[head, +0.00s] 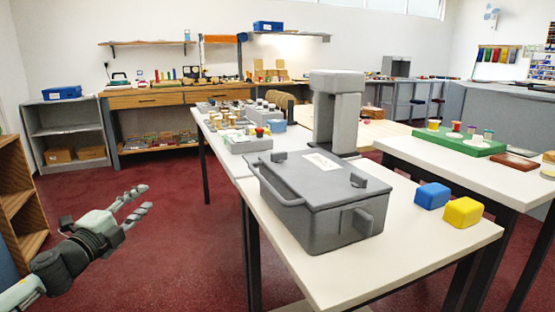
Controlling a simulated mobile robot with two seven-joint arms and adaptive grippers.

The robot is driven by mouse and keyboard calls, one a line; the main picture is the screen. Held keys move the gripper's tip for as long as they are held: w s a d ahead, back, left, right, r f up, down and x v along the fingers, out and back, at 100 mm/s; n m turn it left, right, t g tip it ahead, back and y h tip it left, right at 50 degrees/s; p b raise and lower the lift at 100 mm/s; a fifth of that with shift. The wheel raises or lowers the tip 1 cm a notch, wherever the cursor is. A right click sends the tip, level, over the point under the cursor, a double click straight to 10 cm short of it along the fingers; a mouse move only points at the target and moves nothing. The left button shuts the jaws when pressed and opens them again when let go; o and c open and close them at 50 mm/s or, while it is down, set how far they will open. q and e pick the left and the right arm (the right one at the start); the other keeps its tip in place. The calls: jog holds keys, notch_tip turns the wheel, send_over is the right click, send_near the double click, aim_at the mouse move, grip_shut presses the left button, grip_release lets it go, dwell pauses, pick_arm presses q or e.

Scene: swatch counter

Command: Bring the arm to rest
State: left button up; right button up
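My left gripper (138,202) is in the lower left of the head view, above the dark red floor and left of the white table. Its two fingers are spread apart with nothing between them. It touches no object. My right gripper does not show in this view.
A grey lidded bin (318,200) stands on the near white table (405,262), with a blue block (432,195) and a yellow block (463,212) to its right. A wooden shelf (18,205) is at the left edge. Open red floor (160,250) lies around my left gripper.

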pick_arm(q)
jog(key=s+a+f+n+g+y, duration=0.3)
jog(key=s+a+f+n+y, duration=0.2)
jog(key=s+a+f, duration=0.3)
jog(key=s+a+f+n+g+y, duration=0.35)
jog(key=s+a+f, duration=0.2)
jog(key=f, duration=0.55)
jog(key=s+a+f+n+g+y, duration=0.2)
jog(key=s+a+f+g, duration=0.15)
jog(key=s, duration=0.55)
jog(key=s+a+f+n+g+y, duration=0.1)
jog(key=s+a+f+n+g, duration=0.3)
jog(key=s, duration=0.5)
jog(key=s+d+f+n+h, duration=0.1)
jog(key=d+f, duration=0.3)
jog(key=d, duration=0.5)
jog(key=s+d+f+n+h, duration=0.2)
jog(key=d+f, duration=0.3)
jog(key=d, duration=0.3)
jog(key=s+d+f+n+g+h, duration=0.1)
jog(key=s+d+f+h, duration=0.2)
jog(key=d, duration=0.6)
notch_tip(320, 180, down, 2)
jog(key=shift+s+d+f, duration=0.15)
jog(key=shift+s+d, duration=0.1)
jog(key=shift+d, duration=0.05)
